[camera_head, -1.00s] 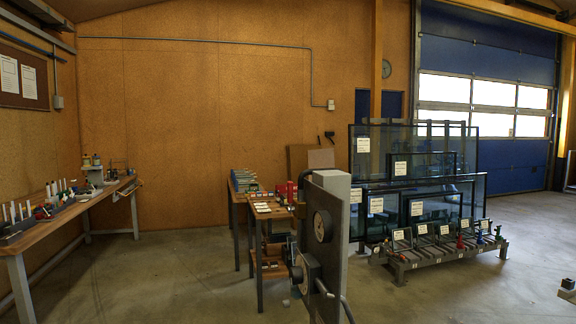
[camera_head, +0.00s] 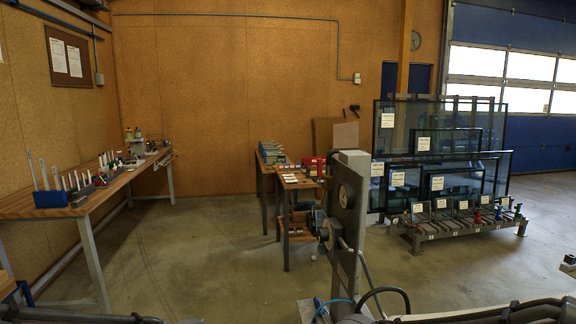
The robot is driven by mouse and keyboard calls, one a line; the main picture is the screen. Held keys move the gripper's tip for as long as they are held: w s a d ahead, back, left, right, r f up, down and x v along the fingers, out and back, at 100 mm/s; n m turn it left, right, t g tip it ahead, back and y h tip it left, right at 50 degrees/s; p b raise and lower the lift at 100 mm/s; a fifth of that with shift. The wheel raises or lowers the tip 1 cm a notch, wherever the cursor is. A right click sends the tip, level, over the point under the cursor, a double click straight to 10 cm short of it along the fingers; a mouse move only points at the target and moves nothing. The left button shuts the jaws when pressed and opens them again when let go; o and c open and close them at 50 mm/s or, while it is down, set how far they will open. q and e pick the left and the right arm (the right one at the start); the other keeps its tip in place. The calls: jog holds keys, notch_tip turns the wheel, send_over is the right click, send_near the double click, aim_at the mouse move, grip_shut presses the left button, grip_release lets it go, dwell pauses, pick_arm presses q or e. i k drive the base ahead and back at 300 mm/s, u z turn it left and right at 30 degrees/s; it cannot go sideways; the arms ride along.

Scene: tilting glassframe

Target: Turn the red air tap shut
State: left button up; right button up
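I cannot make out the red air tap for certain in the head view. Small red objects show farther off: a red box (camera_head: 313,166) on the small table and a small red item (camera_head: 478,216) on the low rack. Neither is clearly a tap. Parts of my arms show along the bottom edge, at left and right. Neither gripper's fingers are visible.
A long wooden bench (camera_head: 60,206) with tools and a blue holder (camera_head: 51,199) runs along the left wall. A small table (camera_head: 290,184) stands behind the post. Glass panes (camera_head: 440,150) stand at right behind a low rack (camera_head: 470,228). The floor at centre left is clear.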

aim_at(319, 182)
jog(key=u, duration=1.05)
jog(key=i, duration=2.45)
jog(key=z, duration=2.6)
